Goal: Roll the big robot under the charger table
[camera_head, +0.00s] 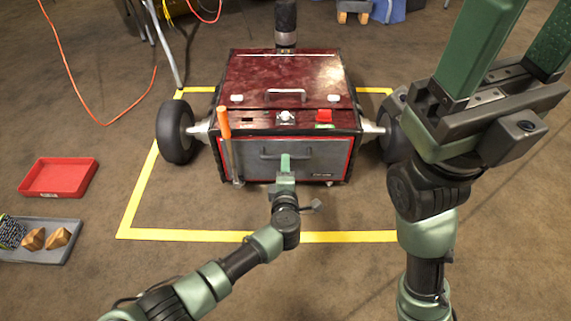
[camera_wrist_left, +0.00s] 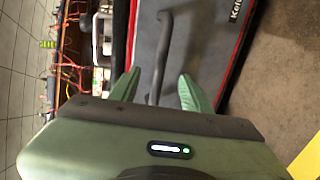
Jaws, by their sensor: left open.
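The big robot (camera_head: 285,75) is a dark red wheeled box with black wheels at its sides, standing inside a yellow floor outline. Its grey front panel carries a dark bar handle (camera_head: 315,153). My left gripper (camera_head: 286,160) is at that panel, in front of the handle. In the left wrist view its green fingers (camera_wrist_left: 160,88) are apart, with the handle (camera_wrist_left: 162,50) between them, not clamped. My right gripper (camera_head: 520,42) is raised at the upper right, fingers apart and empty, tips cut off by the frame. The charger table is not clearly identifiable; only thin metal legs (camera_head: 160,40) show behind.
Yellow tape (camera_head: 185,234) marks the floor around the robot. A red tray (camera_head: 60,177) and a grey tray (camera_head: 45,254) with brown pieces lie at the left. An orange cable (camera_head: 95,108) trails on the floor at the upper left. An orange-handled tool (camera_head: 225,125) stands against the front.

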